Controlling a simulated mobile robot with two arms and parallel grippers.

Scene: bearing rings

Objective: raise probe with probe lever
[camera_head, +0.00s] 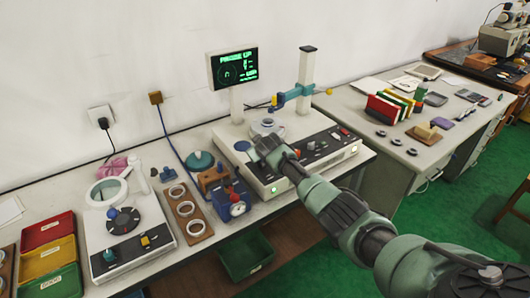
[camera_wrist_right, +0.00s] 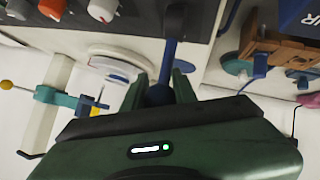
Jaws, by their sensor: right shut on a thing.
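The measuring machine (camera_head: 325,155) stands on the bench, with a white column (camera_head: 306,68) and a teal probe arm (camera_head: 295,93) across it. The teal arm also shows in the right wrist view (camera_wrist_right: 60,97). My right gripper (camera_head: 264,146) is over the machine's front left part. In the right wrist view, my right gripper (camera_wrist_right: 159,90) has its green fingers on either side of the blue knob of the probe lever (camera_wrist_right: 165,65), shut on it. The gripper hides the lever in the head view. My left gripper is not in view.
A screen (camera_head: 232,68) with green text seeming to read "PROBE UP" stands behind the machine. A pale ring (camera_head: 267,126) sits near the gripper. A blue gauge (camera_head: 236,207) and wooden ring tray (camera_head: 188,215) are left. Knobs and switches (camera_head: 318,147) line the front panel.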

